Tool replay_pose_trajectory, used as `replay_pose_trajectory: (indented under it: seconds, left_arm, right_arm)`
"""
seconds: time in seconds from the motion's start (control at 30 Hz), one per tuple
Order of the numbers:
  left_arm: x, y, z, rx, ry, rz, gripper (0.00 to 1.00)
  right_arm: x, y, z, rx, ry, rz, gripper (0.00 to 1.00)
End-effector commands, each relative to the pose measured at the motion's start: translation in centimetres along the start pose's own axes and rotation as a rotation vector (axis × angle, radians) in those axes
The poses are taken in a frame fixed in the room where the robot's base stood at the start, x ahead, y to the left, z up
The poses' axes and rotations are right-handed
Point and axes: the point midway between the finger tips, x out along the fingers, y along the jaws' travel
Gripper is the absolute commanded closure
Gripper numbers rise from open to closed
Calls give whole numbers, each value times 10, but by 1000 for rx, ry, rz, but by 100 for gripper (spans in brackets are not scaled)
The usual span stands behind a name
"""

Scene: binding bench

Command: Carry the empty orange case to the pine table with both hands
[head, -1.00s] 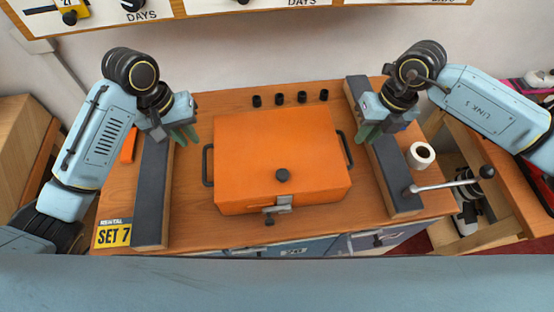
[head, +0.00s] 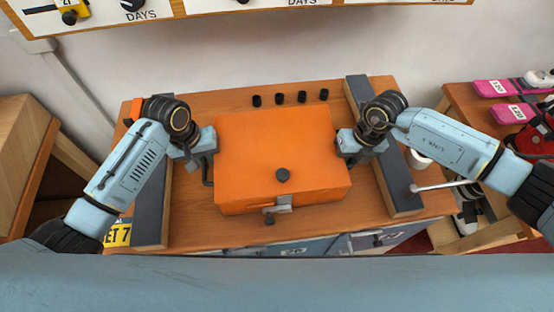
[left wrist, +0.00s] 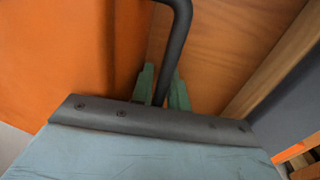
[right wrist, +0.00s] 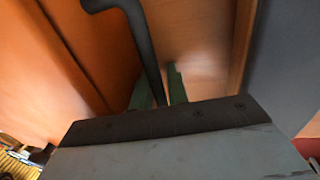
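The orange case (head: 280,150) lies closed on the wooden bench top (head: 200,232), with a dark knob and a front latch. My left gripper (head: 207,158) is at its left handle; in the left wrist view the dark handle (left wrist: 176,45) runs between the green fingers (left wrist: 162,88). My right gripper (head: 343,155) is at its right handle; in the right wrist view that handle (right wrist: 140,40) runs between the fingers (right wrist: 158,88). Both grippers look open around the handles, not clearly clamped. The case's inside is hidden. I cannot tell which surface is the pine table.
Dark-topped rails (head: 153,205) and (head: 392,175) flank the case. Several black pegs (head: 279,98) stand behind it. A metal lever (head: 440,187) and a white roll (head: 418,159) are at right. A side table (head: 462,97) holds pink items. A wooden box (head: 22,150) stands at left.

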Motion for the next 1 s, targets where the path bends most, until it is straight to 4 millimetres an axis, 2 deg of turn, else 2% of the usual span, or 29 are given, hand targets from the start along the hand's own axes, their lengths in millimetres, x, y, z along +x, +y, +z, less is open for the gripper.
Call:
replay_pose_trajectory:
  seconds: [0.07,0.2,1.0]
  left_arm:
    - [0,0,0,0,0,0,84]
    - [0,0,0,0,0,0,100]
    - [-1,0,0,0,1,0,100]
  right_arm:
    - [0,0,0,0,0,0,84]
    - [0,0,0,0,0,0,100]
    - [-1,0,0,1,0,0,100]
